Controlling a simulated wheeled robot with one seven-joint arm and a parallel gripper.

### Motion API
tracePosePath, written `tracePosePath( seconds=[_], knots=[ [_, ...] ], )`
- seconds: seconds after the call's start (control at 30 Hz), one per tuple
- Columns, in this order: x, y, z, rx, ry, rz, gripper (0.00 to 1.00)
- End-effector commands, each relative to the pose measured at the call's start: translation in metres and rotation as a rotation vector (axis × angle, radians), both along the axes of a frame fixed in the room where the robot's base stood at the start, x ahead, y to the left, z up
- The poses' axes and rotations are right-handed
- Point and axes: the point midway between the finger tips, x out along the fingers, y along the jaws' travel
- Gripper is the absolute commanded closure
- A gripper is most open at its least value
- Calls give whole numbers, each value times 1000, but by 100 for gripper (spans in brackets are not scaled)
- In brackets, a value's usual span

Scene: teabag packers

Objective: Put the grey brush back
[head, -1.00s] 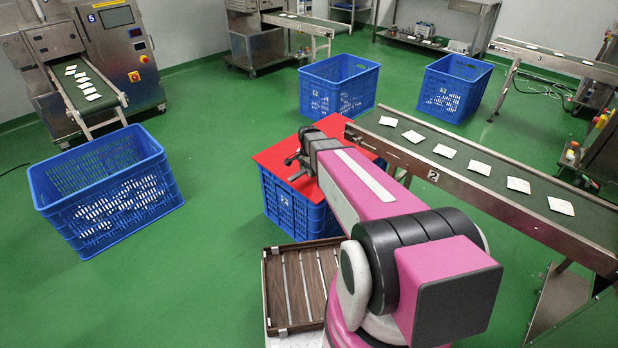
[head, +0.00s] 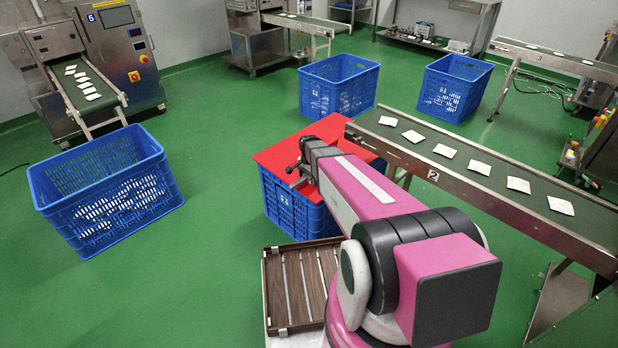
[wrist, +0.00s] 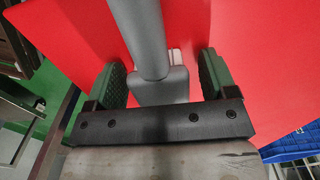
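The grey brush (wrist: 150,45) shows in the wrist view as a round handle joined to a wider grey block, with a pale patch beside it. It is over the red board (wrist: 255,60); I cannot tell whether it touches it. My gripper (wrist: 165,82) is open, with one dark green pad on each side of the block and a gap visible at the right pad. In the head view my gripper (head: 297,174) is low over the left part of the red board (head: 330,130). The brush cannot be made out there.
The red board lies on a blue crate (head: 290,205). Conveyor 2 (head: 480,190), carrying several white teabags, stands close at the right. A brown slatted tray (head: 268,290) is in front. Another blue crate (head: 110,200) stands left, with free green floor between.

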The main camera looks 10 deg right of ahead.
Motion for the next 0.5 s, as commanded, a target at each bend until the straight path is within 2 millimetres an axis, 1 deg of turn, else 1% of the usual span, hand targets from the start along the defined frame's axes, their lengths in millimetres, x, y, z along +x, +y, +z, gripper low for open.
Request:
tracePosePath(
  seconds=[0.27, 0.37, 0.5],
  knots=[
    [0, 0, 3, 0, 0, 0, 22],
    [-1, 0, 12, 0, -1, 0, 22],
    [-1, 0, 35, 0, -2, 0, 22]
  ],
)
